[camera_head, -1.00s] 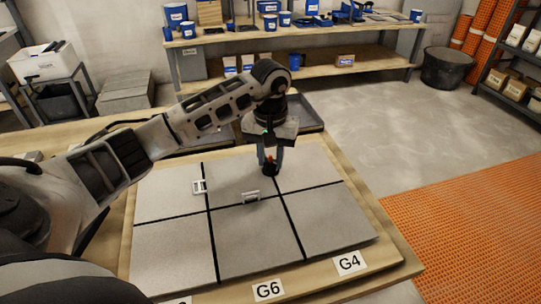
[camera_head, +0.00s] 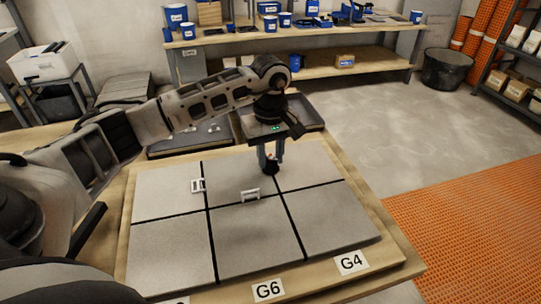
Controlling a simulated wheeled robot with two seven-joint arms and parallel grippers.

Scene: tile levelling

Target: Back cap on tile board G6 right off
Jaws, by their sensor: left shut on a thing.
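The tile board (camera_head: 398,262) lies in front of me with grey tiles parted by dark joints, and a G6 label (camera_head: 268,291) is on its front edge. A small dark cap with some red (camera_head: 271,168) stands at the back joint, right of centre. My left gripper (camera_head: 270,158) points down over the cap and is shut on it; its fingers hide part of the cap. The cap's base looks to be at tile level, but I cannot tell whether it touches. White clips stand in the left joint (camera_head: 198,185) and the middle joint (camera_head: 250,195). My right gripper is not in view.
A G4 label (camera_head: 351,262) is on the board's right front. Grey trays (camera_head: 190,148) with small white pieces lie behind the board. A workbench (camera_head: 290,78) with blue containers stands at the back. An orange mat (camera_head: 470,225) covers the right floor.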

